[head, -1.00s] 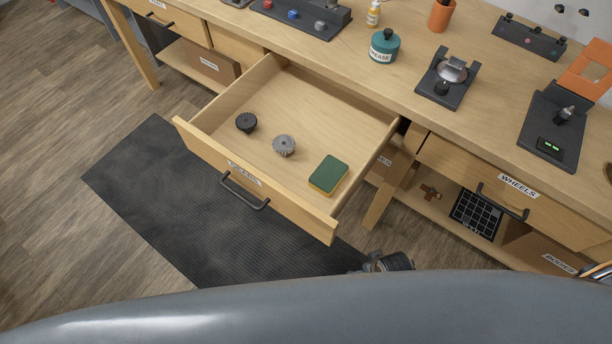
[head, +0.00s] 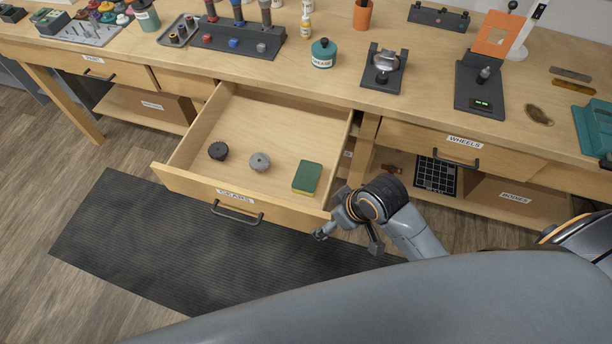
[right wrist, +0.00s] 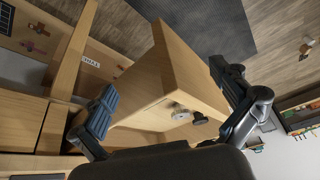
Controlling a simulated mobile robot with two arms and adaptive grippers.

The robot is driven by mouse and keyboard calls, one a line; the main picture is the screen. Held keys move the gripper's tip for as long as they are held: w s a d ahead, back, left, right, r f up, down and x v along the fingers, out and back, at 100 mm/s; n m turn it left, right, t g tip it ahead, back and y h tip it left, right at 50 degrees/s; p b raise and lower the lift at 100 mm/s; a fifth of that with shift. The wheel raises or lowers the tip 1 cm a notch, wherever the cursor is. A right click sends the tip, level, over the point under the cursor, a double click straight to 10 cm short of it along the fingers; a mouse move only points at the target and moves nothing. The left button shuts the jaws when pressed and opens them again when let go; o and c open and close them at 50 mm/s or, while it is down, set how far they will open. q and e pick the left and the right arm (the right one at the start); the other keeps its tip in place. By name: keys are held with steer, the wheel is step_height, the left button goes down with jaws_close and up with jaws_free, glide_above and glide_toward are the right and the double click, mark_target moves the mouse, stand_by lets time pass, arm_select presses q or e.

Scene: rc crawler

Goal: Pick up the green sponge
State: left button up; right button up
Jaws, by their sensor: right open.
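The green sponge (head: 307,176), with a yellow underside, lies flat in the right front part of the open drawer (head: 193,184). I cannot make it out in the right wrist view. My right gripper (head: 347,240) is open and empty, outside the drawer by its front right corner, to the right of and nearer than the sponge. In the right wrist view, its two fingers (right wrist: 170,108) stand wide apart with the drawer's corner between them. My left gripper is not in view.
A black knob-like part (head: 218,151) and a grey gear (head: 260,162) lie in the drawer left of the sponge. The drawer walls rise around them. The workbench top (head: 290,75) behind holds a teal grease tub (head: 323,54) and tools. A dark mat (head: 190,245) covers the floor in front.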

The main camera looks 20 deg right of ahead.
steer(key=w+a+r+n, duration=0.2)
steer(key=w+r+n, duration=0.1)
steer(key=w+r, duration=0.1)
steer(key=n+g+y, duration=0.1)
steer(key=n, duration=0.1)
glide_toward(308, 176)
steer(key=x, duration=0.2)
steer(key=p+x, duration=0.1)
steer(key=x, duration=0.1)
steer(key=shift+w+a+f, duration=0.15)
steer(key=shift+w+a, duration=0.05)
steer(key=shift+a, duration=0.1)
steer(key=p+x, duration=0.1)
steer(key=x, duration=0.3)
steer(key=shift+d+f, duration=0.1)
steer(key=shift+f, duration=0.25)
steer(key=shift+w+f, duration=0.1)
steer(key=shift+f, duration=0.25)
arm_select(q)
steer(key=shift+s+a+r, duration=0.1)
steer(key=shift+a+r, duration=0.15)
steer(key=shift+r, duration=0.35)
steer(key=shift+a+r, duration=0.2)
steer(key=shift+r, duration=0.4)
arm_select(e)
steer(key=c, duration=0.5)
